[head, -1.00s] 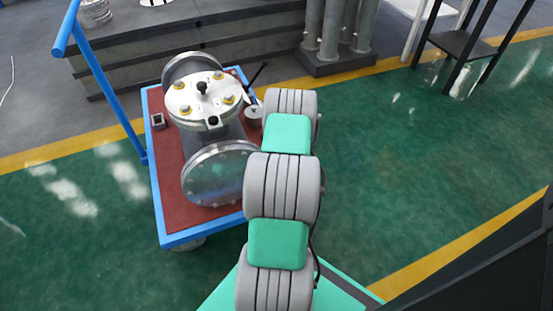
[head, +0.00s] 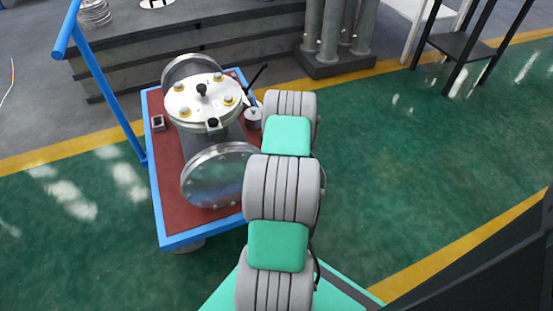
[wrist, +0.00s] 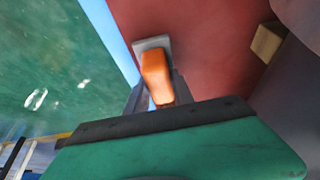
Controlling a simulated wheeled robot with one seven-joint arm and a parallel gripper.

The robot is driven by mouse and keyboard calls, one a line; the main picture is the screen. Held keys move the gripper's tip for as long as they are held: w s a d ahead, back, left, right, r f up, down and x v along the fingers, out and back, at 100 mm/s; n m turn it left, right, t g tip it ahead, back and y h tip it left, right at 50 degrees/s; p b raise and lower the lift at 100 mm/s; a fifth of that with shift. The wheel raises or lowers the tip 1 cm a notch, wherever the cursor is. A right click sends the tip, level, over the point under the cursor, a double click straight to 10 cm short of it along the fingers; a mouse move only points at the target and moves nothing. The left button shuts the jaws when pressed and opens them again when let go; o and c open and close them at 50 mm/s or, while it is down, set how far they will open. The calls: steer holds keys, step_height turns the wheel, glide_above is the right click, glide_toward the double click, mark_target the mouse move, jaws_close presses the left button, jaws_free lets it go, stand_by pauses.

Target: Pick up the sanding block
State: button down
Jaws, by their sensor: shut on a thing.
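The sanding block (wrist: 156,72), with an orange grip on a flat grey base, shows in the middle of the wrist view. My gripper (wrist: 158,90) is shut on it, with one grey finger on either side of the orange part. The block is over the red top of the cart, close to its blue edge. I cannot tell whether its base touches the red top. In the head view my arm hides the gripper, and I cannot make out the block there.
The red cart top (head: 172,200) has a blue frame and a tall blue handle (head: 100,80). A flanged metal shell (head: 203,95) fills its middle. A small dark block (head: 157,123) lies at its left. A tan block (wrist: 267,42) shows in the wrist view.

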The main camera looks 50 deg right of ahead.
steer(key=shift+r, duration=0.1)
step_height(320, 180, up, 10)
steer(key=p, duration=0.3)
steer(key=shift+p, duration=0.35)
